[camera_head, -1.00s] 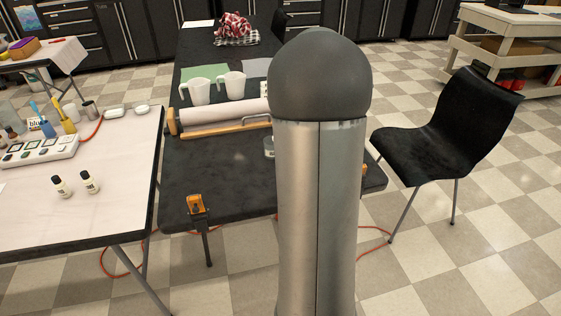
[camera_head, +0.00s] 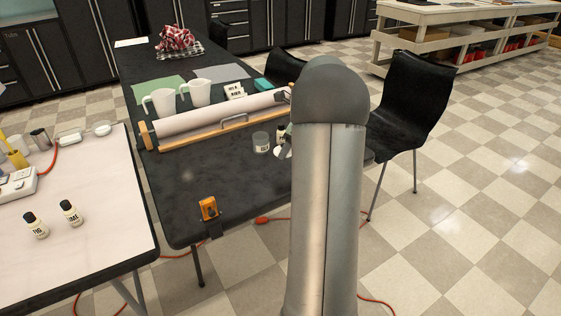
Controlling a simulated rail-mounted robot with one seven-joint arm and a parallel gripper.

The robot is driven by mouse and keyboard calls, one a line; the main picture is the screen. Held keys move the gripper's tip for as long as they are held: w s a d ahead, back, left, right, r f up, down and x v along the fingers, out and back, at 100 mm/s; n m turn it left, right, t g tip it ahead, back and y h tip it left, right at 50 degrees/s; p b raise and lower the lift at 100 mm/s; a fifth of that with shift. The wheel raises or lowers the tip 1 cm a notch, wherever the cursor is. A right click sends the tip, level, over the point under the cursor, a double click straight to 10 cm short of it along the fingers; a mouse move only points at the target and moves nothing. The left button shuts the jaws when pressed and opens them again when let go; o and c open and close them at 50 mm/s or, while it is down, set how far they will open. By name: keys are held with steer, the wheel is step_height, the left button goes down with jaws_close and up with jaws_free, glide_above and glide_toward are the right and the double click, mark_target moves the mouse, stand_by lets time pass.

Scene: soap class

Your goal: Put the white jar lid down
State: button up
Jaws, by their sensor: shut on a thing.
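My own arm's thick grey link fills the right middle of the view and hides part of the black table (camera_head: 225,180). My gripper is hidden behind it, so I cannot see its jaws or anything in them. I cannot make out the white jar lid for certain. A small clear jar (camera_head: 261,142) with a label stands on the black table, just left of my arm. A small pale shape (camera_head: 284,152) shows at my arm's left edge beside a dark-capped bottle (camera_head: 282,132); I cannot tell what it is.
A wooden-ended roll (camera_head: 215,118) lies across the black table, with two white pitchers (camera_head: 196,92) behind it. An orange clamp (camera_head: 209,209) grips the front edge. Two small bottles (camera_head: 70,212) stand on the white table (camera_head: 100,255). A black chair (camera_head: 410,100) is right. Black tabletop left of the jar is clear.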

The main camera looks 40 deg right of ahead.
glide_above(276, 167)
steer(key=s, duration=0.2)
steer(key=f, duration=0.5)
steer(key=shift+w+d+f, duration=0.25)
steer(key=shift+d+f, duration=0.15)
steer(key=shift+w+f+b, duration=0.1)
steer(key=shift+f+b, duration=0.3)
steer(key=shift+f, duration=1.2)
steer(key=shift+f, duration=0.15)
steer(key=o, duration=1)
steer(key=shift+c, duration=0.2)
